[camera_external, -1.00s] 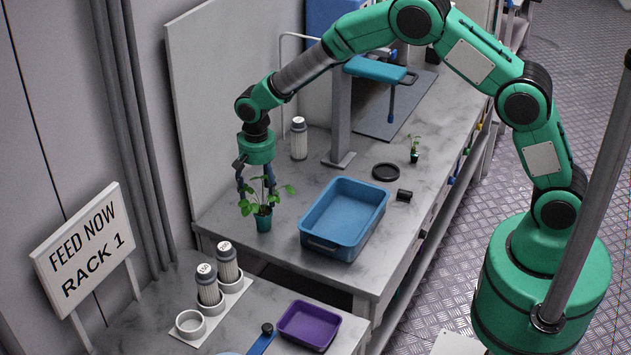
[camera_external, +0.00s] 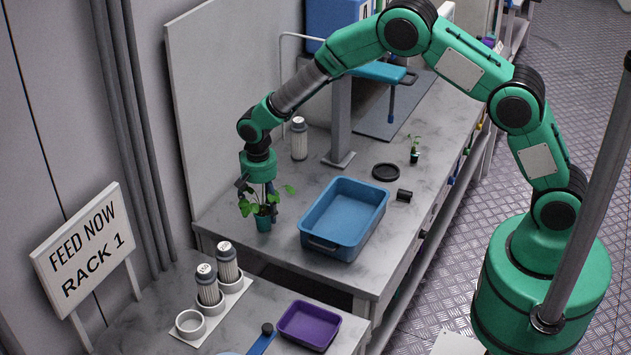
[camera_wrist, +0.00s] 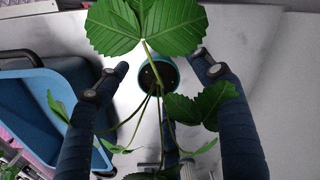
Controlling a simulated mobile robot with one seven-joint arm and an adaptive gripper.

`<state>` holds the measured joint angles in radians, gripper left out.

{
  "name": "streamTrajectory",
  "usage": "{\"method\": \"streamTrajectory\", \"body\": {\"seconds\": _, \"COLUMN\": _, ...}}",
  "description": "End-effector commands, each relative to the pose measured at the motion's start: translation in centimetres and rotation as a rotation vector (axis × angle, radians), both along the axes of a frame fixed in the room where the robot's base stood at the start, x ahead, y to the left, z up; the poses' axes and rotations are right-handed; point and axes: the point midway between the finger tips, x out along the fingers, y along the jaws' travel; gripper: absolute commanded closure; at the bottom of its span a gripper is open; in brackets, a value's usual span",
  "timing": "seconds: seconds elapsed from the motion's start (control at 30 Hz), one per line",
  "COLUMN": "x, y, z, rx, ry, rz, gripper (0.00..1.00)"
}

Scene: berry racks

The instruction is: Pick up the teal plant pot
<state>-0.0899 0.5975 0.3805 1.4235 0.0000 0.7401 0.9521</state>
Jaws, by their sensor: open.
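The teal plant pot (camera_external: 264,224) stands upright on the grey bench, with a leafy green plant growing from it. In the wrist view the pot (camera_wrist: 147,86) shows its teal rim and dark soil, partly covered by leaves and stems. My gripper (camera_external: 262,205) is straight above the pot, pointing down, its fingers around the plant's leaves. In the wrist view my gripper (camera_wrist: 160,72) is open, one finger on each side of the pot. I see a gap between the fingertips and the pot there. Leaves hide part of the fingers in the external view.
A blue tray (camera_external: 318,243) sits just right of the pot. Bench between pot and back panel is clear.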

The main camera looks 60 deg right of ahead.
Motion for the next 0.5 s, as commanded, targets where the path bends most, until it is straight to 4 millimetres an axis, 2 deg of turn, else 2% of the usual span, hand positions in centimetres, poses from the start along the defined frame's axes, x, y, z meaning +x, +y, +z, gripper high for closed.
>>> {"method": "streamTrajectory", "body": {"seconds": 0.3, "x": -0.2, "y": -0.1, "z": -3.6, "rx": 0.000, "ry": 0.001, "rz": 0.000, "gripper": 0.33}}
{"method": "streamTrajectory", "body": {"seconds": 0.5, "x": -0.2, "y": -0.1, "z": -4.1, "rx": 0.000, "ry": -0.001, "rz": 0.000, "gripper": 0.33}}
